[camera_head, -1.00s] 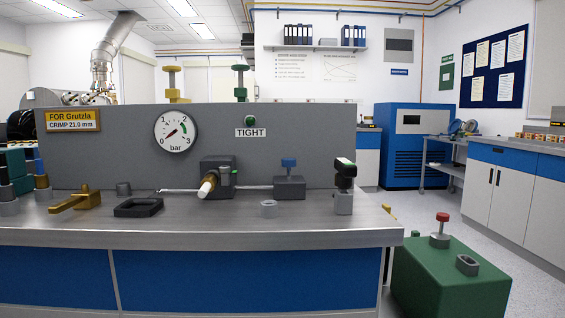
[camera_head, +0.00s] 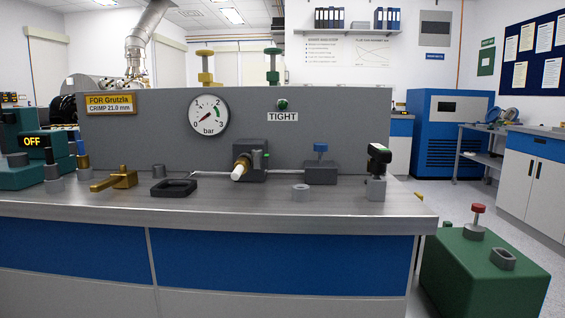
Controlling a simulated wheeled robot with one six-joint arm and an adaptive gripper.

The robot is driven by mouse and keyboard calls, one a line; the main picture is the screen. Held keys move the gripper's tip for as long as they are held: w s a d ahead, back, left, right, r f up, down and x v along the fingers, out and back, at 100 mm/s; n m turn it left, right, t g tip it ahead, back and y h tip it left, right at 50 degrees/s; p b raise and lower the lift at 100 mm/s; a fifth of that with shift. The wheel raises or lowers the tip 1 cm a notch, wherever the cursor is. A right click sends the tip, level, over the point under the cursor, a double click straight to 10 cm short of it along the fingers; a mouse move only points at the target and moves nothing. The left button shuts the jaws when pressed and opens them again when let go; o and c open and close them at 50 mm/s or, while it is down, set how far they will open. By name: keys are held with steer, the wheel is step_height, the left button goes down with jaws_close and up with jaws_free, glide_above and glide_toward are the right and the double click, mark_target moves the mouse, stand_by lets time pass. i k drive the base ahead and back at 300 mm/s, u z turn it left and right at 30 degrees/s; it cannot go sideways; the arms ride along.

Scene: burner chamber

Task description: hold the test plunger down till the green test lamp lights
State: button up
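The green lamp (camera_head: 283,104) sits on the grey back panel (camera_head: 330,135) above the label "TIGHT" and looks dark green, not clearly lit. The round gauge (camera_head: 208,116) on the panel has its needle at the low end near 0 bar. A red-capped plunger (camera_head: 478,208) stands upright on the green box (camera_head: 485,268) at the lower right. A blue knob (camera_head: 320,148) tops a dark block (camera_head: 320,174) on the bench. No label tells which of these is the test plunger. My gripper is not in view.
The steel bench (camera_head: 250,205) carries a brass-ended fitting (camera_head: 243,165), a black square frame (camera_head: 173,188), a brass lever piece (camera_head: 115,180), a grey ring (camera_head: 300,192) and a black-headed post (camera_head: 378,170). A teal device (camera_head: 30,150) reading "OFF" stands left. Floor right of the bench is partly open.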

mark_target(320, 147)
steer(key=k, duration=0.5)
steer(key=u, duration=1.05)
steer(key=i, duration=0.7)
steer(key=z, duration=1.05)
